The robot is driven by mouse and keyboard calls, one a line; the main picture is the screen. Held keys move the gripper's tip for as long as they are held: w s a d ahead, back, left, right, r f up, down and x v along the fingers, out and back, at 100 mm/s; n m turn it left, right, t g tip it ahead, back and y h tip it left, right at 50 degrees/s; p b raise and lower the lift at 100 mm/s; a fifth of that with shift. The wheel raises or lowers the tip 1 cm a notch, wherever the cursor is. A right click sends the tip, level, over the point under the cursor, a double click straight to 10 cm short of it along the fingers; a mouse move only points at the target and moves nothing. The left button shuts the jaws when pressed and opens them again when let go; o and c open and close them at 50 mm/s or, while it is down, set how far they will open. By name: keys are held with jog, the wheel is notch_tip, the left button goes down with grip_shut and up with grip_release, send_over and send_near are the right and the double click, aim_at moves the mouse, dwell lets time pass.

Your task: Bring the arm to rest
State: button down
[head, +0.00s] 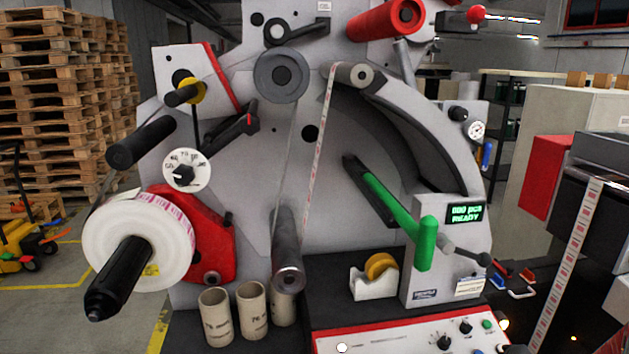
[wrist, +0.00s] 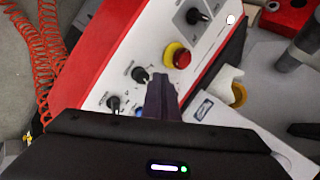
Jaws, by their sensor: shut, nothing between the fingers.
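My gripper (wrist: 162,88) shows in the wrist view, its dark fingers together with nothing between them. It is over the white control panel (wrist: 130,60) with red edges, in front of the yellow-ringed red button (wrist: 178,56) and beside black knobs (wrist: 141,75). I cannot tell whether the fingertips touch the panel. My gripper does not show in the head view.
Several cardboard cores (head: 217,318) stand at the machine's foot, beside a tape dispenser (head: 374,284). Pallets (head: 65,95) are stacked at the left. A grey and red unit with a label strip (head: 570,265) stands at the right. Red coiled hoses (wrist: 45,60) hang near the panel.

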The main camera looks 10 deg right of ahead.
jog(key=s+a+r+n+h, duration=0.1)
jog(key=s+a+r+n, duration=0.2)
jog(key=a, duration=0.5)
jog(key=s+a+r+n+g+h, duration=0.1)
jog(key=s+a+r+n, duration=0.2)
jog(key=a+r, duration=0.3)
jog(key=s+a+r+n+g+h, duration=0.1)
jog(key=s+a+r+n+h, duration=0.1)
jog(key=a, duration=0.7)
notch_tip(320, 180, up, 3)
jog(key=s+n, duration=0.1)
jog(key=n, duration=0.1)
jog(key=shift+a+n, duration=0.35)
jog(key=shift+n, duration=0.05)
jog(key=shift+s, duration=0.1)
